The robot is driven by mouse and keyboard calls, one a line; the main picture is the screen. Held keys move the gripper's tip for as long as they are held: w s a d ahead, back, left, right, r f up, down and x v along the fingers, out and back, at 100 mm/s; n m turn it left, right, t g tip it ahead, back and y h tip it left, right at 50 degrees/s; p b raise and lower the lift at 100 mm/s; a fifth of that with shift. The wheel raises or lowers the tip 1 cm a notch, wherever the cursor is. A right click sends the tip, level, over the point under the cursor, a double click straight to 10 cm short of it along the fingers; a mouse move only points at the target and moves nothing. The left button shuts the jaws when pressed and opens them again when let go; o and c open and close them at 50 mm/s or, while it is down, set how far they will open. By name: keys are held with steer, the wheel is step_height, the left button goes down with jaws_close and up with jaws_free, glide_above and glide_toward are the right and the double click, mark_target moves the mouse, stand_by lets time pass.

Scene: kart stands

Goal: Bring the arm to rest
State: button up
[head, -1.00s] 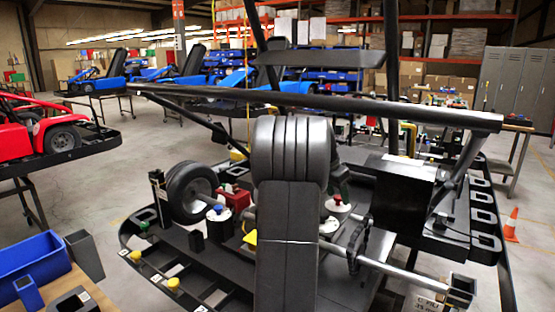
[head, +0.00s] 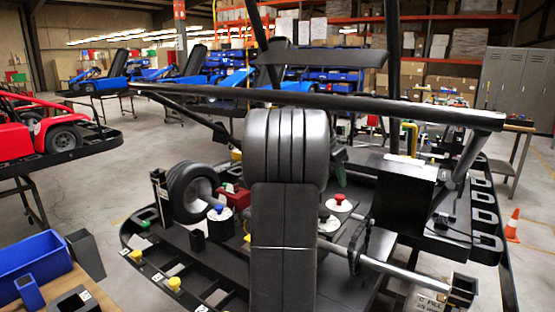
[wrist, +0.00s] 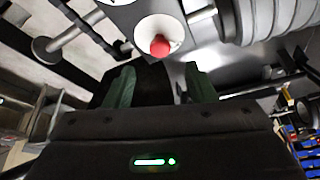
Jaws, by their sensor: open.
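My arm (head: 284,235) stands upright in the middle of the head view, in front of the kart stand. My gripper (wrist: 160,86) shows in the wrist view with its two green fingers apart and nothing seen between them. In the head view the gripper is mostly hidden behind my arm. A white round piece with a red knob (head: 339,200) sits on the kart to the right of my arm. The red knob (wrist: 160,46) also shows in the wrist view, beyond the fingertips and apart from them.
A long dark bar (head: 330,103) crosses the kart frame. A white piece with a blue knob (head: 220,210) and a wheel (head: 190,193) are left of my arm. A blue bin (head: 35,265) stands at the lower left. An orange cone (head: 512,226) is at right.

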mark_target(339, 196)
steer(key=x, duration=0.7)
steer(key=shift+f, duration=0.1)
steer(key=shift+w+a+m+g, duration=0.15)
steer(key=shift+m+g, duration=0.35)
steer(key=shift+m, duration=0.7)
steer(key=m+g+p, duration=0.1)
steer(key=m, duration=0.2)
steer(key=shift+w+h, duration=0.1)
steer(key=shift+h, duration=0.3)
steer(key=m+g, duration=0.2)
steer(key=m, duration=0.3)
steer(key=shift+w+m+p, duration=0.2)
steer(key=shift+m+p, duration=0.2)
steer(key=a+r+y, duration=0.1)
steer(key=a+r, duration=0.2)
steer(key=r, duration=0.7)
steer(key=shift+a+n+p, duration=0.2)
steer(key=shift+n+p, duration=0.2)
steer(key=shift+w, duration=0.1)
